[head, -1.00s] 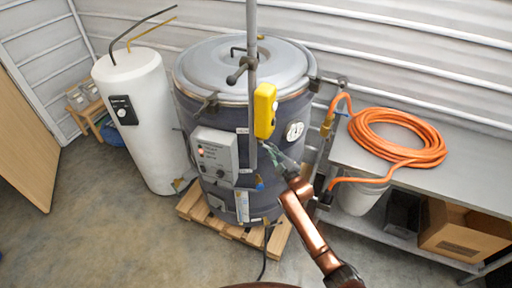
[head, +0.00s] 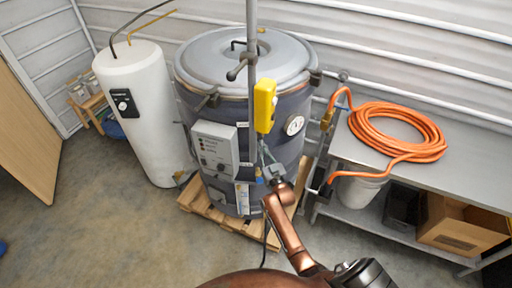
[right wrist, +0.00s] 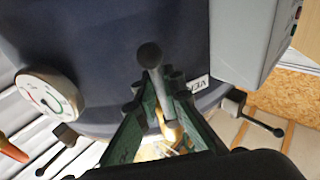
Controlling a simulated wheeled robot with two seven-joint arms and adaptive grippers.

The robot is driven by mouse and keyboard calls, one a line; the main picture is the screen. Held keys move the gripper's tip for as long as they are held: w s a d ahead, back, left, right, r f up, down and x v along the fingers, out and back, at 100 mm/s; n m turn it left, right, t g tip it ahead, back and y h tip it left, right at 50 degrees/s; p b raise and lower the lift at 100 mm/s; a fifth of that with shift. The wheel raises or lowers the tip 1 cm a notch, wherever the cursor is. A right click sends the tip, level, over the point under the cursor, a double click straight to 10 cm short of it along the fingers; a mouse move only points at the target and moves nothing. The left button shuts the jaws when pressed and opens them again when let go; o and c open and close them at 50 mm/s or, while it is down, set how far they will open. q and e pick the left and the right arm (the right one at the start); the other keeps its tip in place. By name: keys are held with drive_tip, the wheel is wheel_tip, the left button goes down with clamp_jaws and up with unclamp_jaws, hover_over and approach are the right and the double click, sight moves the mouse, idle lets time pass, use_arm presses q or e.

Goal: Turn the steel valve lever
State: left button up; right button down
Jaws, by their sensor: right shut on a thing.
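The steel valve lever (right wrist: 150,56) is a grey rod with a round dark knob, in front of the dark hopper drum (right wrist: 110,35). My right gripper (right wrist: 158,88) has its green fingers on both sides of the rod, shut on it, with the knob standing out past the fingertips. In the head view my right gripper (head: 265,154) is at the front of the drum (head: 284,150), below the yellow box and right of the grey control box. The lever is too small and covered to make out there. My left gripper is not in view.
A grey control box (head: 214,148) is on the drum's front. A yellow box (head: 264,106) hangs by a vertical pole (head: 252,50). A round gauge (right wrist: 47,95) sits on the drum. A steel bench (head: 466,172) with an orange hose (head: 440,140) stands right. A white tank (head: 145,120) stands left.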

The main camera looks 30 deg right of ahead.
drive_tip(key=shift+a+m, duration=0.15)
drive_tip(key=shift+m, duration=0.25)
drive_tip(key=shift+f, duration=0.1)
drive_tip(key=c, duration=2)
unclamp_jaws()
drive_tip(key=shift+w+a, duration=0.1)
drive_tip(key=v, duration=1.2)
